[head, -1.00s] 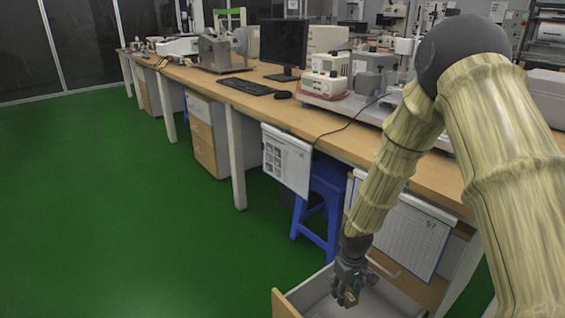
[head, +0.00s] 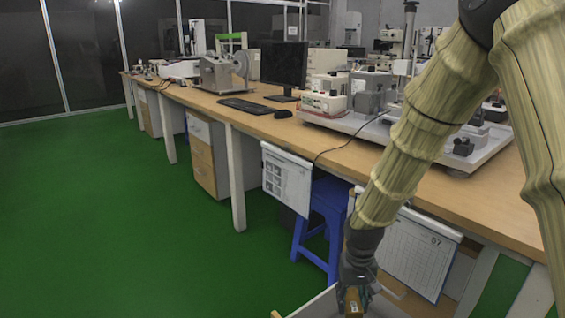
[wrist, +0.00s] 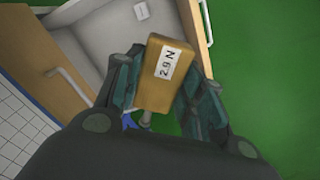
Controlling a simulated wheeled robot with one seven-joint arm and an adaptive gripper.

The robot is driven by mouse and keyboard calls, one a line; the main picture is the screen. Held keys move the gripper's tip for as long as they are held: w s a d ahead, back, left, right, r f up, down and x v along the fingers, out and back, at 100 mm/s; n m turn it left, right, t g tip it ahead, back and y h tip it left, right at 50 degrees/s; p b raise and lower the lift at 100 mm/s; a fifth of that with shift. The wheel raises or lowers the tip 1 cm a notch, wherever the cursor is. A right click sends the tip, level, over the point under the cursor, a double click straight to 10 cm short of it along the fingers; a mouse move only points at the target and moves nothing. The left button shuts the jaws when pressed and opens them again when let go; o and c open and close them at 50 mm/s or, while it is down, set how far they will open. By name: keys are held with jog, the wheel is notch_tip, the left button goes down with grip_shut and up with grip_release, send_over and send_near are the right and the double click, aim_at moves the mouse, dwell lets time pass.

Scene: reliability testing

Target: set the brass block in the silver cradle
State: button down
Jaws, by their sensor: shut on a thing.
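My gripper (head: 353,296) is low in the head view, near the open drawer, with its fingers pointing down. It is shut on the brass block (wrist: 163,88), a yellow-brown box with a white label on its face. In the wrist view the block sits between the two dark fingers (wrist: 160,92), with the drawer behind and to its left. In the head view only a small part of the block (head: 354,302) shows between the fingers. I cannot pick out the silver cradle with certainty in either view.
The open drawer (head: 318,306) has a wooden front and pale inside; a small white label (wrist: 141,10) lies in it. The long wooden bench (head: 345,146) carries a monitor (head: 284,63), a keyboard and instruments. A blue stool (head: 328,211) stands under it. Green floor is clear to the left.

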jog(key=shift+s+r+p, duration=0.6)
jog(key=shift+r+p, duration=6.15)
jog(key=shift+p, duration=3.45)
notch_tip(320, 180, up, 10)
jog(key=p, duration=1.6)
send_over(354, 303)
jog(key=s, duration=0.2)
jog(key=shift+a+f, duration=0.1)
